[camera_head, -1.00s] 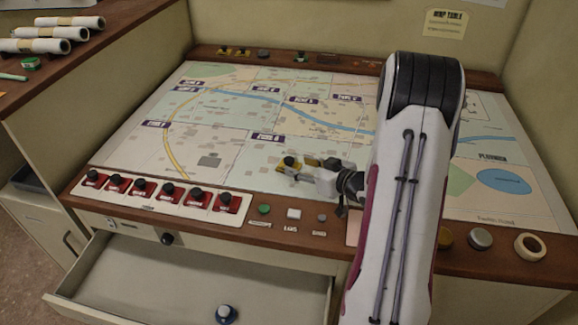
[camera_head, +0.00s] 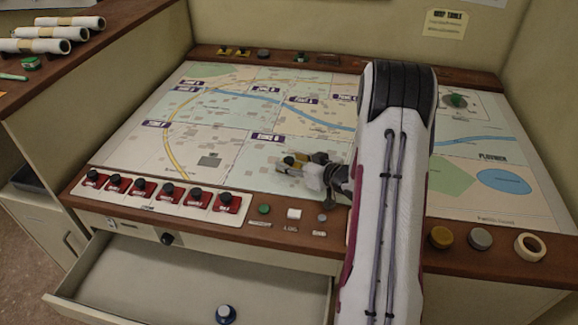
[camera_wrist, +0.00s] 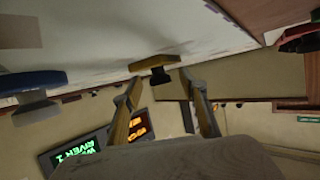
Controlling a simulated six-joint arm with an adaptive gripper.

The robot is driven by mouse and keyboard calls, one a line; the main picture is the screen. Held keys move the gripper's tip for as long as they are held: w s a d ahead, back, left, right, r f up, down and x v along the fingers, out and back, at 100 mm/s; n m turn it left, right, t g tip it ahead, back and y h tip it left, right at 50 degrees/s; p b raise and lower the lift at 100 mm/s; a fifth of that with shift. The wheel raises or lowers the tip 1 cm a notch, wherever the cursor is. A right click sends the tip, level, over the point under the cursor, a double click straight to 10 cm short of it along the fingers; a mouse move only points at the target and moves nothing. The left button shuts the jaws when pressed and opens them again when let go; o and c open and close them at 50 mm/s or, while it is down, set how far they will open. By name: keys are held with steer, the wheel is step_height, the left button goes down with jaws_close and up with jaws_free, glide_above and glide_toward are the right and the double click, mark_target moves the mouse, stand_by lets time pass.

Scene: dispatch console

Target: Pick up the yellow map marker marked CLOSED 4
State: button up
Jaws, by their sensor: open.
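A yellow map marker with a black knob (camera_head: 289,161) stands on the map near its front edge, partly hidden by my gripper. In the wrist view the yellow marker (camera_wrist: 154,63) shows with its dark knob between and just beyond the fingertips. Its lettering cannot be read. My gripper (camera_head: 293,165) is open and low over the map, its fingers reaching left around the marker's knob. In the wrist view the two fingers of my gripper (camera_wrist: 162,85) are apart, and I cannot tell if either touches the knob. Two more yellow markers (camera_head: 234,52) sit on the back ledge.
Several red markers (camera_head: 168,190) stand in a row on the front ledge (camera_head: 270,232), with buttons to their right. An open drawer (camera_head: 180,280) holds a blue-and-white knobbed piece (camera_head: 226,314). A blue piece (camera_wrist: 33,82) shows in the wrist view. The map's left side is clear.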

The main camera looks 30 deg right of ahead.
mark_target(292, 162)
steer(key=shift+w, duration=0.1)
stand_by(0.4)
jaws_close()
steer(key=shift+r, duration=0.1)
step_height(292, 162, up, 10)
stand_by(1.0)
stand_by(0.4)
